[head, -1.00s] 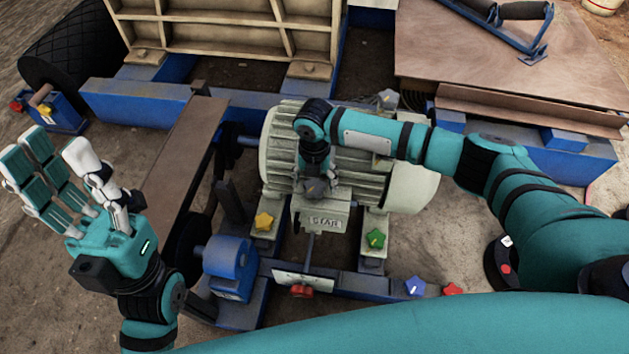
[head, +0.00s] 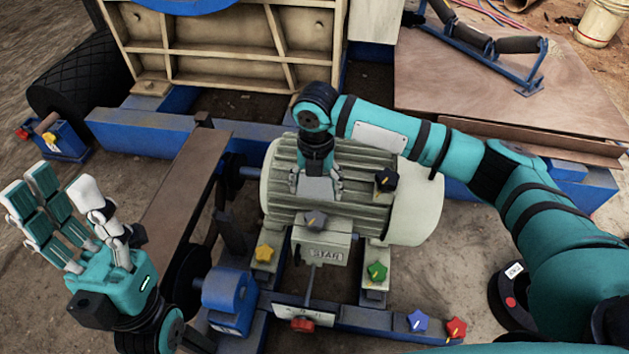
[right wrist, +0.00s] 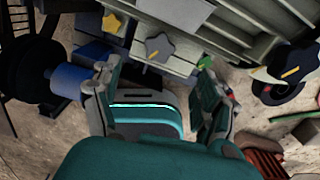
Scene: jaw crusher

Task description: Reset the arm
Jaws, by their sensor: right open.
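My right gripper (head: 318,190) is open and points down over the ribbed motor (head: 410,218). Its two fingers stand apart with nothing between them in the right wrist view (right wrist: 158,85). A grey star knob (head: 316,219) on the motor's junction box sits just in front of the fingertips, apart from them; it also shows in the wrist view (right wrist: 159,47). A black star knob (head: 386,180) sits to the right of this gripper. My left gripper (head: 62,198) is raised at the far left, open and empty, with its fingers pointing up.
Yellow (head: 264,253), green (head: 377,271), blue (head: 417,321) and red (head: 456,328) star knobs sit around the motor mount. A belt guard (head: 180,190) stands left of the motor. A blue beam (head: 140,128) and the crusher frame (head: 225,75) lie behind it.

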